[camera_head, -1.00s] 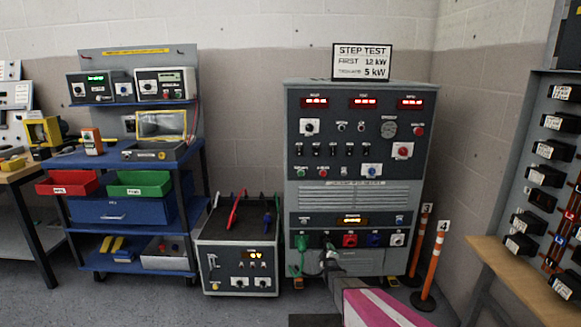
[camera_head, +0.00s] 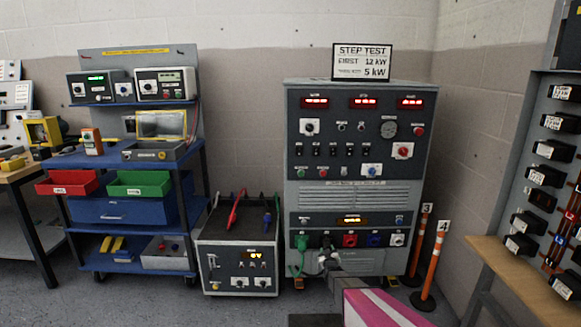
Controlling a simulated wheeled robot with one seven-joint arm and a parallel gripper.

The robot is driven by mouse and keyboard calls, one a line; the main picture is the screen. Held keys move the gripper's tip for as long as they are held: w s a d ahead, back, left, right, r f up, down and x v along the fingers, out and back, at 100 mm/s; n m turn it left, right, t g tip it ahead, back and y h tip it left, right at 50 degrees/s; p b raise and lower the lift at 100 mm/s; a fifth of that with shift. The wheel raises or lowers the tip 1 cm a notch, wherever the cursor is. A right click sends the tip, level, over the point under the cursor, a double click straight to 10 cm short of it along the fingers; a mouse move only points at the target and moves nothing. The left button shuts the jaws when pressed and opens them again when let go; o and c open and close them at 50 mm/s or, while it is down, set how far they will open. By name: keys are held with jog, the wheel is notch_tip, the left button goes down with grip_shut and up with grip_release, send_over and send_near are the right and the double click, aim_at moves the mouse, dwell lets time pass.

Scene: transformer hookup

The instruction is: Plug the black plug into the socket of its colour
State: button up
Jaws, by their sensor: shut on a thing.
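My gripper (camera_head: 328,261) is small and far off, low in front of the grey load cabinet (camera_head: 360,212). It is shut on the black plug (camera_head: 326,246), which is at the black socket in the cabinet's bottom row. The plug and my gripper cover most of that socket. At this size I cannot tell whether the plug is seated or just in front. Beside it are a green plug with its cable (camera_head: 300,243) on the left and the red socket (camera_head: 349,240), blue socket (camera_head: 374,239) and white socket (camera_head: 397,240) on the right.
A low black-topped unit (camera_head: 239,250) with a red lead (camera_head: 236,210) and a blue lead (camera_head: 267,222) stands left of the cabinet. Orange posts (camera_head: 431,262) stand at its right. A wooden bench (camera_head: 525,277) is at right, a blue cart (camera_head: 130,212) at left.

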jog(key=o, duration=1)
jog(key=shift+w, duration=0.65)
jog(key=shift+s+d, duration=0.1)
jog(key=s, duration=0.6)
jog(key=shift+s, duration=0.1)
jog(key=s, duration=1)
jog(key=shift+s, duration=0.3)
jog(key=shift+r, duration=0.1)
